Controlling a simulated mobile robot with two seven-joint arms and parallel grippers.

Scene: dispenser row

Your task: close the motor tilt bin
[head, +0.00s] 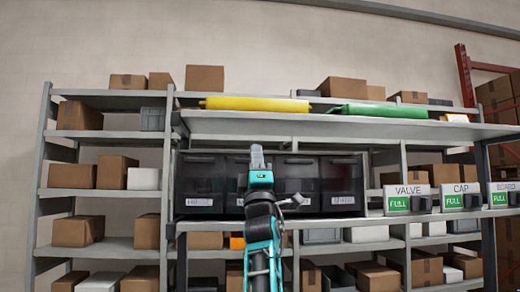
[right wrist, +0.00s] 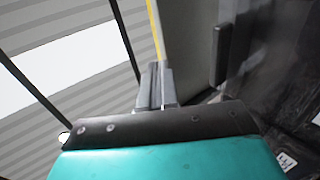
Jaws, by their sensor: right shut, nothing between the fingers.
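My right gripper (head: 257,156) is raised in front of the row, shut and empty, and hides part of the middle bins. In the right wrist view its fingers (right wrist: 157,85) are together, with a dark bin surface (right wrist: 290,95) to their right. I cannot tell if they touch it. My left gripper is out of view.
Dispensers labelled VALVE (head: 408,198), CAP (head: 461,196) and BOARD (head: 503,193) stand right of the bins, with green FULL signs. A yellow roll (head: 255,104) and a green roll (head: 378,111) lie on the upper shelf (head: 330,126). Cardboard boxes fill the racks behind.

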